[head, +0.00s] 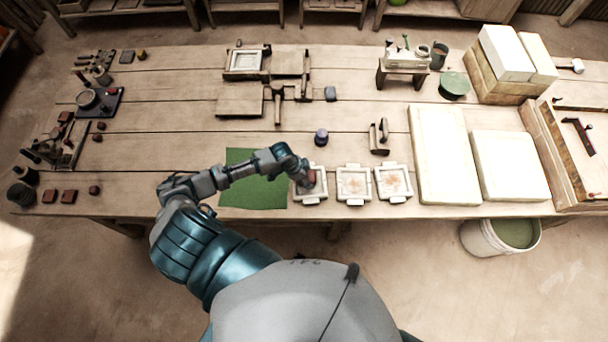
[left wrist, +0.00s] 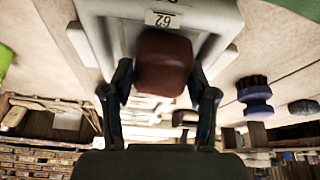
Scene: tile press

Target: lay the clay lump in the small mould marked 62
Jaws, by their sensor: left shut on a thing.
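My left gripper (head: 302,178) is over the leftmost of three small pale moulds. It is shut on a reddish-brown clay lump (left wrist: 163,62), held between both fingers in the left wrist view. The small mould marked 62 (head: 313,199) is that leftmost one, at the table's front edge; in the left wrist view its frame (left wrist: 198,18) carries a label reading 62, upside down. The lump covers part of the mould's hollow there. I cannot tell whether the lump touches the mould. My right gripper is not in view.
Two more small moulds, the middle one (head: 354,202) and the right one (head: 393,198), stand close to the right. A green cloth (head: 254,198) lies left under my arm. A dark blue round-topped tool (head: 321,136) stands behind. Large white slabs (head: 443,183) are farther right.

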